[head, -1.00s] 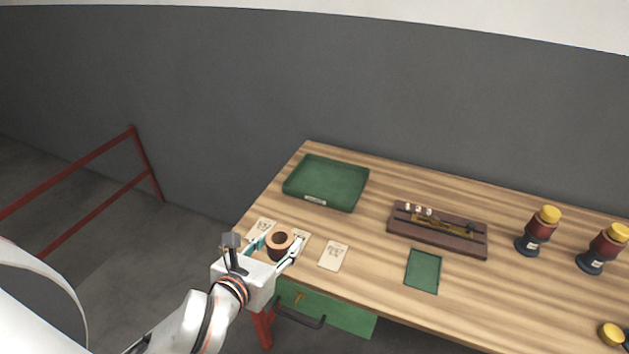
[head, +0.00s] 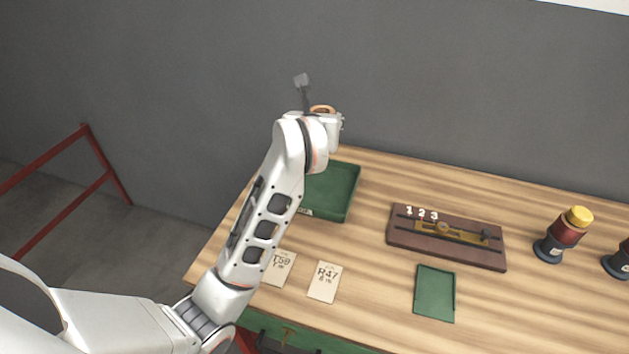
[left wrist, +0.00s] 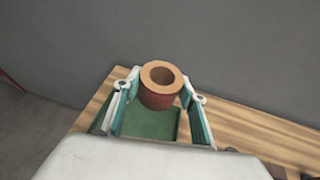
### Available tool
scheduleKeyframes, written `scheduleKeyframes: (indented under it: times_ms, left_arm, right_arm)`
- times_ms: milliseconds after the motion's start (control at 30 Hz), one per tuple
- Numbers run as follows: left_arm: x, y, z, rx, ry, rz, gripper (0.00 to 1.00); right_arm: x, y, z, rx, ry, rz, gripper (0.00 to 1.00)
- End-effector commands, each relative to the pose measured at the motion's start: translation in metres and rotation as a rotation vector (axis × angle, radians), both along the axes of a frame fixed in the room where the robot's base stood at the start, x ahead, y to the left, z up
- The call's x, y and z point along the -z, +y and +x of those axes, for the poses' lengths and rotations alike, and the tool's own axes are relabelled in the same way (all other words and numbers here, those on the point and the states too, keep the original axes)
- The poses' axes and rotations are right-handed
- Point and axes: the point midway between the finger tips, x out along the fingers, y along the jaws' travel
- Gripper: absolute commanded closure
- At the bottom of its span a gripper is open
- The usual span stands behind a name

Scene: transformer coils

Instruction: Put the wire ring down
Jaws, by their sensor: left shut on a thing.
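The wire ring (head: 322,109) is a short copper-brown cylinder with a round hole. It also shows in the left wrist view (left wrist: 158,98), between the teal-padded fingers of my left gripper (left wrist: 161,78). The left gripper is shut on the ring and holds it raised, with the hole facing up. In the head view the left gripper (head: 325,114) is above the table's back left, near the green tray (head: 341,206), and my own wrist hides its fingers. The tray also shows below the ring in the left wrist view (left wrist: 150,126). My right gripper is not in view.
Two paper cards, T59 (head: 281,266) and R47 (head: 323,282), lie near the table's front left.

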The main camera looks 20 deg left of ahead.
Motion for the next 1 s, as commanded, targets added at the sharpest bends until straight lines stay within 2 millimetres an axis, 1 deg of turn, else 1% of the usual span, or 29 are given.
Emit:
scheduleKeyframes:
  times_ms: [67, 167, 500, 600, 700, 800, 933, 1000]
  left_arm:
    - [0.001, -0.003, 0.003, 0.003, 0.002, 0.000, 0.85]
    - [0.016, -0.004, 0.003, 0.004, 0.007, 0.002, 0.85]
    - [0.099, -0.004, 0.002, 0.004, 0.007, 0.002, 0.85]
    - [0.122, -0.003, 0.002, 0.005, 0.006, 0.003, 0.85]
    - [0.139, -0.004, 0.002, 0.004, 0.005, 0.001, 0.85]
    - [0.149, -0.004, 0.003, 0.004, 0.003, 0.000, 0.85]
    - [0.156, -0.004, 0.003, 0.004, 0.002, 0.000, 0.85]
    - [0.165, -0.004, 0.003, 0.004, 0.003, 0.000, 0.85]
  right_arm:
    - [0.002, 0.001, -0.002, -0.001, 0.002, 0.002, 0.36]
    - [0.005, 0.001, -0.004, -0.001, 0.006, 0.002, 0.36]
    - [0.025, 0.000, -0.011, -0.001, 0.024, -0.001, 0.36]
    - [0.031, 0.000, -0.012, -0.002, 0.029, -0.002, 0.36]
    - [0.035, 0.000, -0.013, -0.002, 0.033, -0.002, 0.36]
    - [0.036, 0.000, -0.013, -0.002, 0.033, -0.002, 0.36]
    - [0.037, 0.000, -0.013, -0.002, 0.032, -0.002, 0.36]
    - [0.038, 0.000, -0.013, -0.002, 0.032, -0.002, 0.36]
